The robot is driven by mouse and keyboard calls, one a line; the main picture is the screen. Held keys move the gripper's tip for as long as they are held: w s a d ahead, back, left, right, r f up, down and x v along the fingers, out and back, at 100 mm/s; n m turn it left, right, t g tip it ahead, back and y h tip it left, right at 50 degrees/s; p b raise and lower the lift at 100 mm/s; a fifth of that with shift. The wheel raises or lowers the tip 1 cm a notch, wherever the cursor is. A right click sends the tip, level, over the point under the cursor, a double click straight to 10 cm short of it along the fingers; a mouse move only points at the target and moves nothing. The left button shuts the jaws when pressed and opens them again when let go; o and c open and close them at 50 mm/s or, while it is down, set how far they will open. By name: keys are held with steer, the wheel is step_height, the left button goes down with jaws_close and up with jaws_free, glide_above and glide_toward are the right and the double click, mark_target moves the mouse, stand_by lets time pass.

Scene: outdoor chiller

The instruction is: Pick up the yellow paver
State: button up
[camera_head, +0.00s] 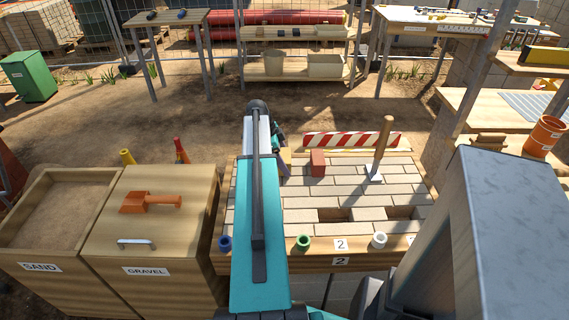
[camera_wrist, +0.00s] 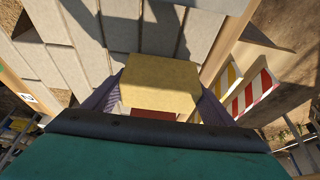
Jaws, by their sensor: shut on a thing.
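The yellow paver (camera_wrist: 160,82) sits between the two fingers of my gripper (camera_wrist: 157,92) in the wrist view, with a finger against each side. My gripper is shut on it. In the head view only a small tan part of the paver (camera_head: 286,157) shows beside my arm, over the far side of the paved bench. My arm hides most of the gripper there. I cannot tell whether the paver touches the bench top. A red paver (camera_head: 317,163) stands just to its right, and a red patch shows below the yellow paver in the wrist view.
The paved bench (camera_head: 255,205) has open gaps near its front. Coloured rings (camera_head: 304,243) line the front edge. The gravel box (camera_head: 160,195) stands to the left.

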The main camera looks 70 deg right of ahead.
steer(key=shift+r, duration=1.35)
steer(key=s+a, duration=0.3)
steer(key=a, duration=0.1)
steer(key=s+a+r+b, duration=0.1)
steer(key=s+a, duration=0.2)
steer(key=a, duration=0.1)
steer(key=s+a+b, duration=0.1)
steer(key=s+a, duration=0.3)
steer(key=shift+a+r, duration=0.2)
steer(key=shift+a, duration=0.1)
steer(key=shift+w, duration=0.1)
